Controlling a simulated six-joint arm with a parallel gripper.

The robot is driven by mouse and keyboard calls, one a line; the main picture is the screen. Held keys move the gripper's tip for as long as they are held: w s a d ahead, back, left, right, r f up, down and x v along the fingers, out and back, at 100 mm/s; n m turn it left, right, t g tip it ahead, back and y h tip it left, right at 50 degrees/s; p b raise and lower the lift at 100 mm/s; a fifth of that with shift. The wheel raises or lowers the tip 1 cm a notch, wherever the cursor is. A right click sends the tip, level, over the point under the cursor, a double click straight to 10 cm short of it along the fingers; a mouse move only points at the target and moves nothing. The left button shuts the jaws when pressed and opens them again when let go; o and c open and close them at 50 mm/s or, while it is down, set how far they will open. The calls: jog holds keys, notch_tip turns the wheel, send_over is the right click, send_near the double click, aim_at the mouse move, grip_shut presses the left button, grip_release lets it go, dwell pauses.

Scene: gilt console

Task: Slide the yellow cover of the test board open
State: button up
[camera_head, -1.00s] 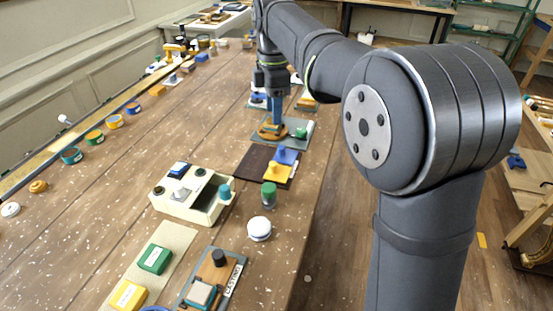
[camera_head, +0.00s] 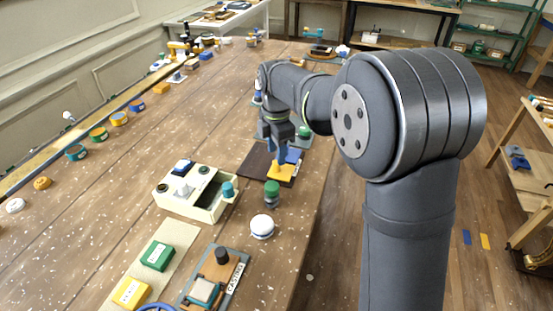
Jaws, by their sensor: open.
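The test board appears to be the dark brown plate (camera_head: 256,163) lying on the wooden table, near the middle of the view. The yellow cover (camera_head: 281,173) is a small flat yellow piece on its right part. A blue piece (camera_head: 294,155) lies just behind it, partly hidden by my gripper. My gripper (camera_head: 282,160) points down over the board, just behind the yellow cover in the picture. It is open, with nothing seen in it. Whether the fingertips touch the cover or the blue piece, I cannot tell.
A green-topped cylinder (camera_head: 272,194) and a white round knob (camera_head: 262,227) stand in front of the board. A cream box (camera_head: 193,203) with knobs is to the left. The table's right edge is close to the board.

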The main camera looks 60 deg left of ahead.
aim_at(281, 167)
jog(key=shift+f, duration=1.8)
grip_shut()
